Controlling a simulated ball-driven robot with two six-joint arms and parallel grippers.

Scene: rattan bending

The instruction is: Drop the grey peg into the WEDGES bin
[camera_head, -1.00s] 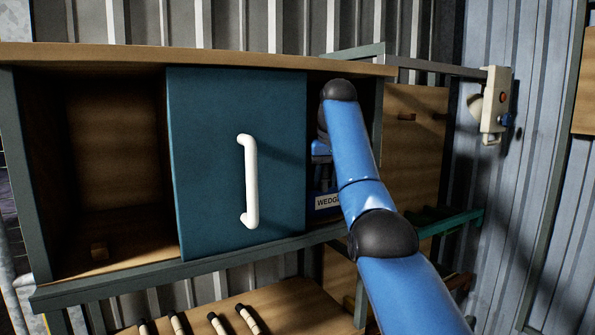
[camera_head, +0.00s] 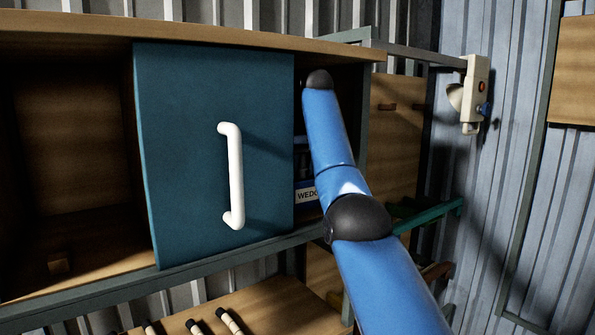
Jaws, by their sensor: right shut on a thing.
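The WEDGES bin (camera_head: 308,195) is in the right compartment of the cabinet, beside the teal door's right edge. Only its blue front and part of its white label show; the door and my right arm cover the rest. My right arm reaches up and into this compartment. A little of my right gripper (camera_head: 303,162) shows in the dark gap above the bin's label, mostly hidden by the arm. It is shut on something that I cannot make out. The grey peg is not visible as such. My left gripper is not in view.
The teal sliding door (camera_head: 190,150) with a white handle (camera_head: 236,177) covers the middle of the cabinet. Several pale rods (camera_head: 228,322) lie on a lower board. A switch box (camera_head: 475,95) hangs at right.

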